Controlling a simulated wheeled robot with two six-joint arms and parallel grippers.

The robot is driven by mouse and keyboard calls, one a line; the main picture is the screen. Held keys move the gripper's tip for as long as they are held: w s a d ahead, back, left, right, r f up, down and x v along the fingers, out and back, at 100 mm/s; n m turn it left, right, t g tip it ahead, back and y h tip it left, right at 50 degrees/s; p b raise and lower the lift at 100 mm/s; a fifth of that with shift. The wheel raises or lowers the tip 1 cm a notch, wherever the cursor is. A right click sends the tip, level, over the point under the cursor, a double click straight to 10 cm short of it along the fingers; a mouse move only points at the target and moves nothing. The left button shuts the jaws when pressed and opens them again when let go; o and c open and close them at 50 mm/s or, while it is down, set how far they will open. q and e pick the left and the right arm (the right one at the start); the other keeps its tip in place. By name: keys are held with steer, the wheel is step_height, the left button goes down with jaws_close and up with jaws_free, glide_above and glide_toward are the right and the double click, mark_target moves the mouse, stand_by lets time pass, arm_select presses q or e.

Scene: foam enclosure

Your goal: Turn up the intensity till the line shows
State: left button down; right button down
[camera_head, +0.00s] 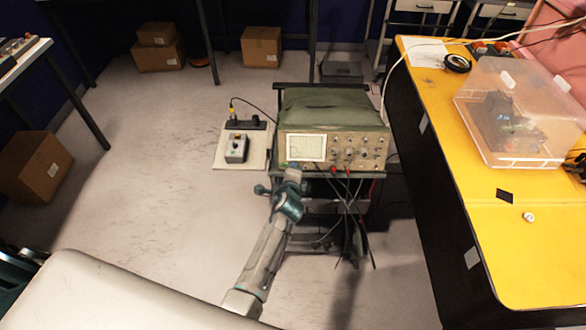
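The oscilloscope (362,150) is a beige box with a green top, standing on a dark cart. Its pale screen (305,148) is at the left of the front panel; I can make out a faint grid and no clear line. Several knobs (350,154) sit to the right of the screen. An arm that seems to be my right one reaches up from the bottom, and its gripper (293,176) is at the panel's lower left, just below the screen. It hides that part of the panel. Its fingers and any contact are too small to tell. My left gripper is not in view.
A small box with a dial (236,148) stands on a light board (258,158) left of the oscilloscope. Red and dark leads hang at the cart's front. A yellow bench (480,235) with a clear bin (520,140) stands right. The floor left is mostly clear.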

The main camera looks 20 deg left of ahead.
steer(key=shift+a, duration=0.3)
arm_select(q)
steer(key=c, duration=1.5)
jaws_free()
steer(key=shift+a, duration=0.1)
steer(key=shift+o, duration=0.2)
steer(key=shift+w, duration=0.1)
arm_select(e)
steer(key=shift+d, duration=0.15)
